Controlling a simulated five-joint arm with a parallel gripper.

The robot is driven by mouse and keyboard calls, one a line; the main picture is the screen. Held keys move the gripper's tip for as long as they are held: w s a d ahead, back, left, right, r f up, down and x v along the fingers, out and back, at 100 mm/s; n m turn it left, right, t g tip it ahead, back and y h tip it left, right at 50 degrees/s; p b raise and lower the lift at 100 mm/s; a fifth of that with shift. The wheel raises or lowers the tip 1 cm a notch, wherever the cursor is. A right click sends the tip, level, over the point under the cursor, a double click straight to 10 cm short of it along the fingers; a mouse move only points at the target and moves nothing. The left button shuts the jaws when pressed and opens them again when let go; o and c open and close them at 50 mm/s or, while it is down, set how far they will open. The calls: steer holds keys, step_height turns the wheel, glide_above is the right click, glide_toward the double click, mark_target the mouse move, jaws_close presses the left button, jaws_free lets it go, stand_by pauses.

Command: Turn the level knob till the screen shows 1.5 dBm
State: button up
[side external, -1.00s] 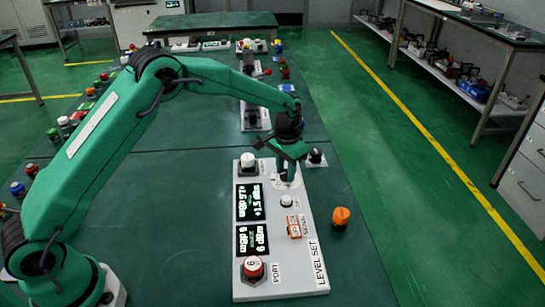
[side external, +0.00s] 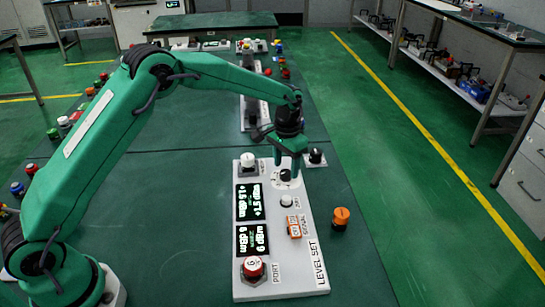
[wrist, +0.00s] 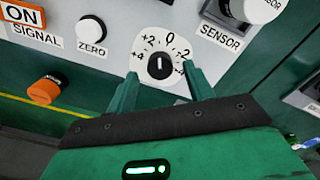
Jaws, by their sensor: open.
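The level knob (side external: 286,175) is a round black knob on the grey panel (side external: 262,287). In the wrist view the knob (wrist: 160,66) has a white pointer line aimed nearly straight up, between the +2 and 0 marks. My gripper (wrist: 160,74) is open, with one green finger on each side of the knob and gaps between. In the side view my gripper (side external: 288,163) is just above and behind the knob. The upper screen (side external: 249,202) appears to read +1.5 dBm, turned sideways and small. The lower screen (side external: 252,240) also has a dBm reading.
A white ZERO knob (wrist: 92,30), an orange SIGNAL switch (side external: 295,227) and a white SENSOR knob (side external: 248,161) are near the level knob. A red-topped PORT part (side external: 253,267) is at the panel's near end. A loose orange knob (side external: 341,217) stands right of the panel.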

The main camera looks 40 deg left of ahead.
mark_target(284, 172)
step_height(284, 172, up, 6)
stand_by(0.4)
steer(key=shift+s+a+r, duration=0.1)
steer(key=shift+s+r, duration=0.1)
steer(key=shift+r, duration=0.2)
steer(key=s+a+r+n+t, duration=0.1)
steer(key=s+a+r+t, duration=0.3)
steer(key=s+r, duration=1.05)
steer(key=s+a, duration=0.2)
steer(key=s, duration=0.7)
steer(key=s+a+f+n+t, duration=0.1)
steer(key=s+a, duration=0.1)
steer(key=s, duration=0.8)
steer(key=shift+s+f+t, duration=0.25)
steer(key=shift+s+t, duration=0.05)
